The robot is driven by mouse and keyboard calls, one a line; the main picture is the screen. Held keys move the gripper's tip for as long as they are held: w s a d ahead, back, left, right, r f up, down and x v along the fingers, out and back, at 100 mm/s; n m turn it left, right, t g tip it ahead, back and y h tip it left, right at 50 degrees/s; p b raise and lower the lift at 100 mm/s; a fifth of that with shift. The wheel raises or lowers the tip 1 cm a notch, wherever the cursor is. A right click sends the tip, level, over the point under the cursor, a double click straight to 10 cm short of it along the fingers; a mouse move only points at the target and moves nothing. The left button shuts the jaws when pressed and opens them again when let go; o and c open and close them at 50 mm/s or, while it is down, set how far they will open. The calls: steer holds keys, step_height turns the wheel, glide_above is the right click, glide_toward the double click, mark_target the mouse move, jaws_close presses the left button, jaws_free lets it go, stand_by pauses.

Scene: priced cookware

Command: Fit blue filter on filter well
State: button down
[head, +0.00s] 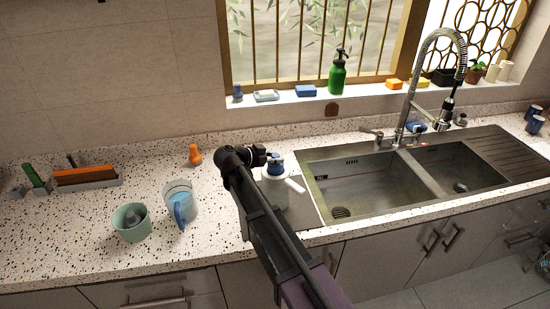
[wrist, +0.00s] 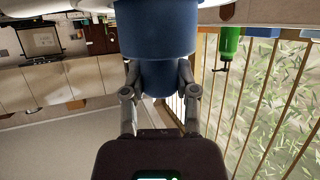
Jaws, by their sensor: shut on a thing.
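The blue filter (wrist: 155,35) fills the top of the wrist view, a wide blue cylinder with a narrower blue part below it. My gripper (wrist: 159,78) is shut on the narrower part, one finger on each side. In the head view, the blue filter (head: 275,168) shows small and partly hidden at my gripper (head: 268,158). It appears right over a whitish-grey cylinder (head: 275,190) with a white arm sticking out to the right, which looks like the filter well. I cannot tell whether the filter touches it or sits in it.
Left on the speckled counter (head: 75,240) stand a clear pitcher (head: 181,199) with a blue handle, a teal pot (head: 131,222) and an orange item (head: 195,155). A double sink (head: 365,185) with a tall faucet (head: 405,110) lies right. A green bottle (head: 337,75) stands on the sill.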

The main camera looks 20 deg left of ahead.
steer(key=shift+f+b, duration=1.35)
stand_by(1.7)
steer(key=shift+c, duration=1.5)
jaws_free()
steer(key=o, duration=0.3)
steer(key=shift+r, duration=0.15)
